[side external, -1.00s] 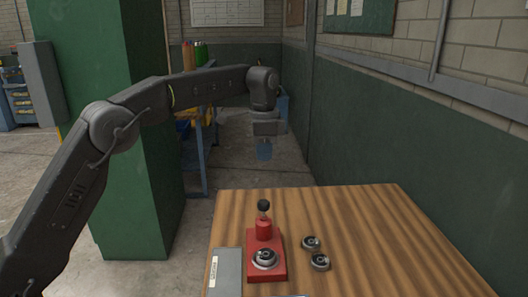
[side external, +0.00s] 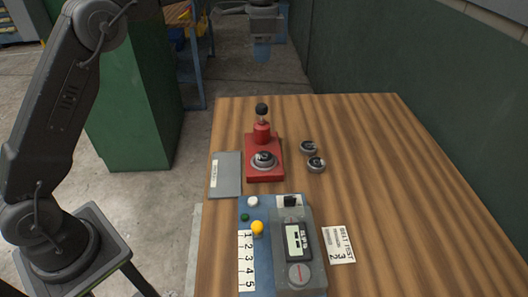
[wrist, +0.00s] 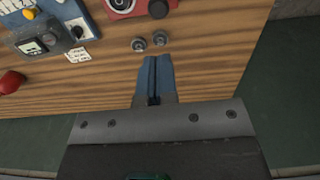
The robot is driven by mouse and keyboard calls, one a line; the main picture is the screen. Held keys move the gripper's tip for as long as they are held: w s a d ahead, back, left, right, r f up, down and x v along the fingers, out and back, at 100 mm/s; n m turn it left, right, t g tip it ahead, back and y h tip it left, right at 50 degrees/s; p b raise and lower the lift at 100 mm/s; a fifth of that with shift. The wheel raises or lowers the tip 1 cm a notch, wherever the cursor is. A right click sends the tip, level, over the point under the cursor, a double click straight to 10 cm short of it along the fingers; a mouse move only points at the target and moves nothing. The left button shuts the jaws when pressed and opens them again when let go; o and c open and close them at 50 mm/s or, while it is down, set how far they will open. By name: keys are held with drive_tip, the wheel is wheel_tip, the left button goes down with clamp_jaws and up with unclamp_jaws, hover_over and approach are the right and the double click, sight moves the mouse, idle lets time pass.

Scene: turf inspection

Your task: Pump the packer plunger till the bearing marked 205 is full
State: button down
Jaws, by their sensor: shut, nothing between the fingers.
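The red packer (side external: 265,173) stands on the wooden table, its black-knobbed plunger (side external: 262,110) upright. A bearing (side external: 264,160) sits on the packer's front part. Two loose bearings lie to its right, one farther back (side external: 308,148) and one nearer (side external: 316,165). I cannot read the marks on any bearing. My gripper (side external: 262,56) hangs beyond the table's far edge, apart from everything. In the wrist view its blue fingers (wrist: 156,62) are shut and empty, just below the loose bearings (wrist: 138,45) in the picture. The packer (wrist: 125,8) is partly cut off at the top there.
A blue control box (side external: 257,283) with a yellow knob and a grey meter stands in front of the packer. A printed card (side external: 339,245) lies beside it, and a grey labelled plate (side external: 226,178) lies left of the packer. The table's right side (side external: 390,170) is clear.

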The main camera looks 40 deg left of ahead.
sight(262, 105)
drive_tip(key=shift+r, duration=0.9)
wheel_tip(262, 105, down, 14)
drive_tip(key=shift+f, duration=0.1)
drive_tip(key=shift+s+f, duration=0.1)
drive_tip(key=shift+f, duration=1.05)
wheel_tip(262, 105, up, 15)
drive_tip(key=shift+f, duration=0.2)
